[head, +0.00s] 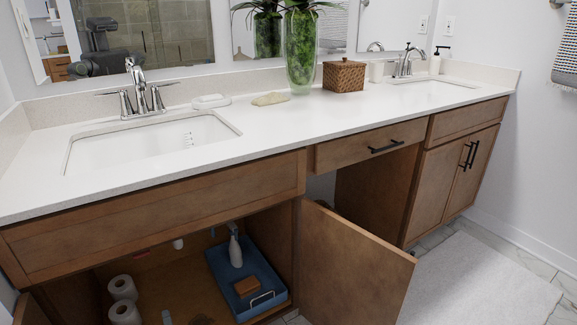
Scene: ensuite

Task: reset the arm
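A small grey piece and a dark piece at the bottom edge of the head view, in front of the open cabinet, may be the tips of my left gripper (184,319). Too little shows to tell whether it is open or shut, or whether it holds anything. My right gripper is not in view. A dark robot shape shows in the mirror at the upper left, but no gripper can be made out in it.
The sink cabinet is open, its door (355,265) swung out to the right. Inside are paper rolls (122,287) and a blue tray (222,262) with a white bottle (235,250) and brown block (248,286). The counter (250,125) holds a vase (301,50) and woven box (343,75).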

